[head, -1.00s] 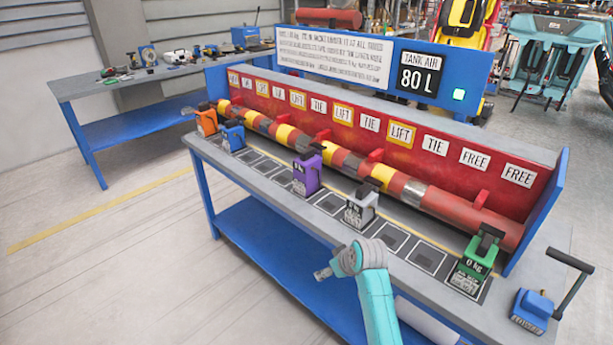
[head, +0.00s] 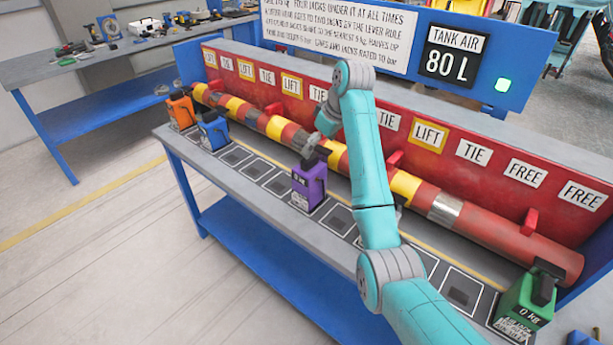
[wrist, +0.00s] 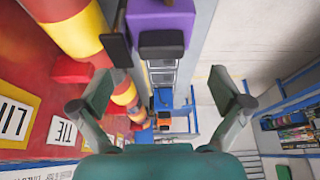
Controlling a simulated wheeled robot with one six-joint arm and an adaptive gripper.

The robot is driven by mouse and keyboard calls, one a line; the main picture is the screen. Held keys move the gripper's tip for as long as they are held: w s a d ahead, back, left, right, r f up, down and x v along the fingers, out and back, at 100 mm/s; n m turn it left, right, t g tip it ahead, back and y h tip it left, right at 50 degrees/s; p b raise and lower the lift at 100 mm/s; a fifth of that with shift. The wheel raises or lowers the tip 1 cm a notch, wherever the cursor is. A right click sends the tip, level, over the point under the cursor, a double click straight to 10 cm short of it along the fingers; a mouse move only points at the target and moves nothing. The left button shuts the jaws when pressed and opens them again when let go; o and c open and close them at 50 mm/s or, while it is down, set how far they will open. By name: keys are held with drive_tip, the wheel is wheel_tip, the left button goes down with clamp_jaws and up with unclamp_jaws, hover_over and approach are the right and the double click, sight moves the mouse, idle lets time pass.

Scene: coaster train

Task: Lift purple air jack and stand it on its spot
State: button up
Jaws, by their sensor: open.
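The purple air jack (head: 309,187) stands upright on the strip of dark square spots along the bench's front edge. Its purple body and dark top also show at the top of the wrist view (wrist: 160,22). My gripper (wrist: 160,92) is open, with its two fingers wide apart and nothing between them. In the head view my gripper (head: 317,148) is just above and behind the purple jack, partly hidden by my wrist. Empty dark spots (head: 257,168) lie to the jack's left, and more (head: 460,284) lie to its right. I cannot tell which is its own.
A red and yellow pipe (head: 445,208) runs along the bench behind the jacks. An orange jack (head: 180,111) and a blue jack (head: 213,133) stand at left, a green jack (head: 522,300) at right. My arm covers the bench's middle. A red labelled panel (head: 480,150) rises behind.

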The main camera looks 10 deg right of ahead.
sight(307, 163)
drive_tip(key=x, duration=0.9)
drive_tip(key=shift+w+a+f, duration=0.1)
drive_tip(key=shift+a+f, duration=0.05)
drive_tip(key=shift+f, duration=0.25)
drive_tip(key=c, duration=1.4)
drive_tip(key=shift+r, duration=0.25)
drive_tip(key=shift+c, duration=0.3)
